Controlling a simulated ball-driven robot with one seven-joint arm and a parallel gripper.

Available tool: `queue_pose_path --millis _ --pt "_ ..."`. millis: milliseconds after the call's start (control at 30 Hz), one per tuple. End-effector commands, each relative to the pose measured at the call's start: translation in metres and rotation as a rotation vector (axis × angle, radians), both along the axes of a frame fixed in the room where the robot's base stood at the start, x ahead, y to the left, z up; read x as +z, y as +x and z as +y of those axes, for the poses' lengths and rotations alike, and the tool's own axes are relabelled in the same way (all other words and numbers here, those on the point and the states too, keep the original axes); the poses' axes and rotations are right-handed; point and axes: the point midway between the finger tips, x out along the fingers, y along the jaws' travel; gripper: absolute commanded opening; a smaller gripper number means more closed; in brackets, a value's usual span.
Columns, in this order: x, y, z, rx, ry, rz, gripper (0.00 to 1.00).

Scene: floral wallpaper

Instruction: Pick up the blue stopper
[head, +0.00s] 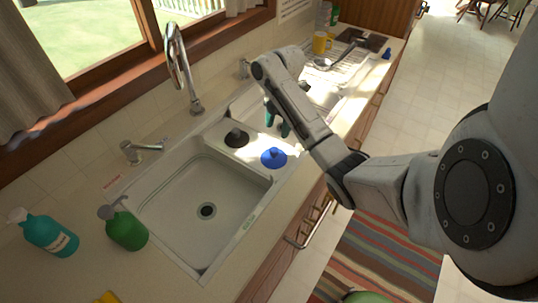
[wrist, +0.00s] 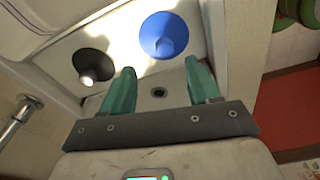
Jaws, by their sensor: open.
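In the wrist view the blue stopper (wrist: 164,35) shows as a round disc with a raised knob, just beyond the fingertips. My gripper (head: 277,122) has teal fingers and hangs over the smaller basin, behind the stopper. In the wrist view my gripper (wrist: 157,70) is open, with nothing held between its fingers. It appears apart from the stopper; its exact height above it is hard to tell.
A black stopper (head: 237,138) sits beside the blue one, toward the wall. The large basin (head: 165,205) is empty. The faucet (head: 180,65) rises behind the sink. Teal (head: 50,235) and green (head: 124,229) bottles stand at left. A yellow mug (head: 320,43) stands farther back.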

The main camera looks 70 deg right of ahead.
Motion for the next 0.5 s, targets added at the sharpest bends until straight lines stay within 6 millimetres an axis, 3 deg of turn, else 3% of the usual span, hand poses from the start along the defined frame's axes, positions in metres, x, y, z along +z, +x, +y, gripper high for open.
queue_pose_path --millis 300,500 --pt "-0.038 0.001 0.006 0.001 0.003 0.004 0.61" --pt "-0.05 0.002 0.007 0.0 0.003 0.003 0.61"
